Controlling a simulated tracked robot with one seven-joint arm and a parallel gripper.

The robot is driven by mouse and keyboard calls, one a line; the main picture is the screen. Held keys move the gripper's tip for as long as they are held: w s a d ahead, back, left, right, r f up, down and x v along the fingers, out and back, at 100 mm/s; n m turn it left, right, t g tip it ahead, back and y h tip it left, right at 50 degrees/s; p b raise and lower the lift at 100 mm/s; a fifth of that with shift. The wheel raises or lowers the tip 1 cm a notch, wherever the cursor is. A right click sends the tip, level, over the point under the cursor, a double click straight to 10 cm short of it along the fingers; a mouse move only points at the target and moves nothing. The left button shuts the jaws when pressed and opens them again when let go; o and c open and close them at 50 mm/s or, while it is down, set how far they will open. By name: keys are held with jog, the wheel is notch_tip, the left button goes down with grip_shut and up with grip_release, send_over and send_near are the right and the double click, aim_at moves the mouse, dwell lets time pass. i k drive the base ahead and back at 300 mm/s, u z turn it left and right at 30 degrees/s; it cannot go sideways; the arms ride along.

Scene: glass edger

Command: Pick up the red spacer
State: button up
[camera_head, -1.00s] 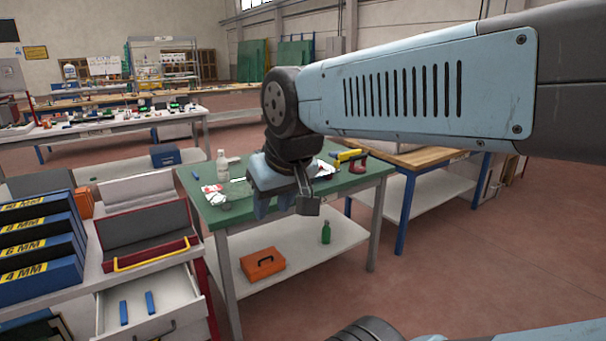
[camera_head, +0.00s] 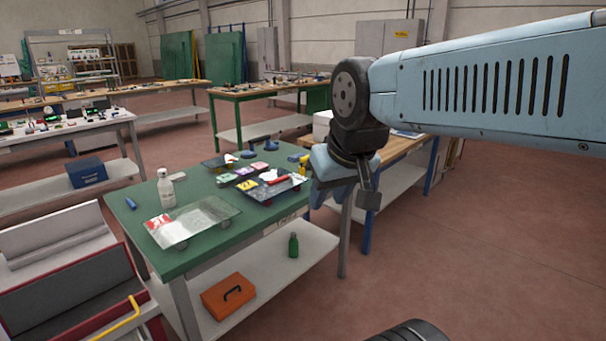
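A small red piece (camera_head: 278,180), probably the red spacer, lies on a dark glass plate (camera_head: 262,196) toward the right of the green-topped table (camera_head: 222,247); it is too small to be sure. My gripper (camera_head: 333,197) hangs in front of the table's right end, to the right of the red piece in the picture. Height and distance to the table are hard to judge.
A clear glass plate (camera_head: 197,222) and a white bottle (camera_head: 166,188) are on the tabletop. An orange toolbox (camera_head: 228,296) and a green bottle (camera_head: 293,245) stand on the lower shelf. A red-edged cabinet (camera_head: 75,300) is at left. Floor (camera_head: 470,270) at right is clear.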

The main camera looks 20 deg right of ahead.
aim_at(273, 183)
jog(key=z, duration=0.3)
jog(key=i, duration=1)
jog(key=z, duration=1.6)
jog(key=k, duration=0.75)
jog(key=u, duration=0.55)
jog(key=i, duration=0.1)
jog(key=u, duration=0.4)
